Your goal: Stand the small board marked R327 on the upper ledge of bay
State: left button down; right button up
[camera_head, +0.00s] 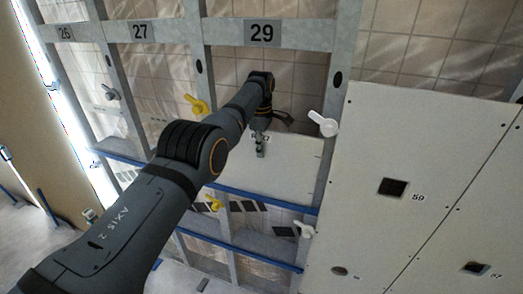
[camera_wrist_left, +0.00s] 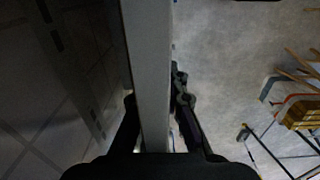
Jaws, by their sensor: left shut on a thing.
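A small pale board (camera_head: 290,172) is in bay 29, low in the opening just above the blue-edged upper ledge (camera_head: 270,198). Its lower edge meets the blue strip in the picture; I cannot tell whether it rests on it. A label near its top edge is mostly hidden by my gripper and unreadable. My left gripper (camera_head: 261,145) is shut on the board's top edge. In the left wrist view the board (camera_wrist_left: 148,70) shows edge-on between the two fingers (camera_wrist_left: 155,112). My right gripper is in neither view.
White turn-latches (camera_head: 323,123) and yellow ones (camera_head: 196,104) sit on the bay posts. Bays 26 and 27 are at the left. A large panel marked 59 (camera_head: 360,210) covers the right. A lower blue-edged ledge (camera_head: 260,253) runs below.

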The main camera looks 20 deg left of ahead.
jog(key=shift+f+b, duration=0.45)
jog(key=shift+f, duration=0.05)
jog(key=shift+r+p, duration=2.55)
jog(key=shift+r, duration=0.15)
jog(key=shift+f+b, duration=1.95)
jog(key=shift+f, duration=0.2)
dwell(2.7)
